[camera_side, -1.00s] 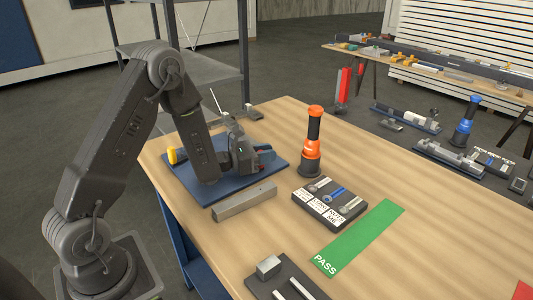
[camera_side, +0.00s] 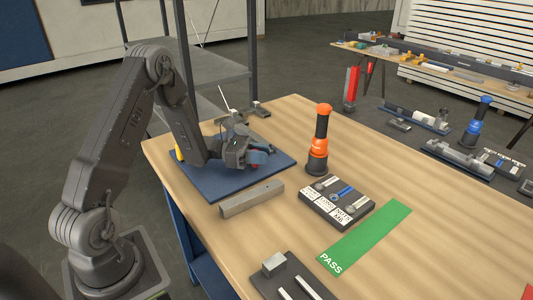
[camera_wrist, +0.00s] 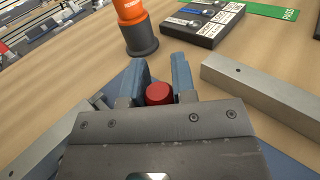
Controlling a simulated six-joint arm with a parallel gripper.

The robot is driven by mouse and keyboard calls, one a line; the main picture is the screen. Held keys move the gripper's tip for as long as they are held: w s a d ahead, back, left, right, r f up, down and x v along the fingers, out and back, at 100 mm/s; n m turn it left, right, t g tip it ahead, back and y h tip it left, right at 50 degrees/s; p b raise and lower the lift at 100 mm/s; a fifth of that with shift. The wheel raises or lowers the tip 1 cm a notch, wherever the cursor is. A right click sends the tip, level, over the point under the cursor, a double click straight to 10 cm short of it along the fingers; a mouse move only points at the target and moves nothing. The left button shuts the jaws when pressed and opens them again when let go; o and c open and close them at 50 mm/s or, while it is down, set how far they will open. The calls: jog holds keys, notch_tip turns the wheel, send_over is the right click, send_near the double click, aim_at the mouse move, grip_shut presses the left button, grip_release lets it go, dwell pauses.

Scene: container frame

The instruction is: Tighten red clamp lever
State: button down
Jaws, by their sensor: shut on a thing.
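The red clamp lever's round red end (camera_wrist: 159,93) shows in the wrist view, between the two blue-grey fingers of my gripper (camera_wrist: 157,82). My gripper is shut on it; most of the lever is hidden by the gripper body. In the side view my gripper (camera_side: 250,158) is low over the blue base plate (camera_side: 225,188), with a bit of red (camera_side: 257,159) showing at its fingers. The clamp's other parts are mostly hidden behind my arm.
A grey metal bar (camera_side: 251,199) lies in front of the plate. An orange and black screwdriver-like tool (camera_side: 319,145) stands to the right.

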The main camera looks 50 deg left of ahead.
jog(key=shift+s+a+m+g+h, duration=0.3)
jog(key=shift+s+m+g+h, duration=0.15)
jog(key=shift+m+g+h, duration=0.45)
jog(key=c, duration=0.9)
grip_release()
jog(key=shift+r, duration=0.1)
jog(key=r, duration=0.4)
jog(key=shift+s+a+r, duration=0.25)
jog(key=shift+a+r, duration=0.05)
jog(key=s+a+r, duration=0.4)
jog(key=s+a, duration=0.1)
jog(key=s+a+r, duration=0.2)
jog(key=shift+s+a+r, duration=0.15)
jog(key=shift+s+a, duration=0.15)
jog(key=shift+a, duration=0.1)
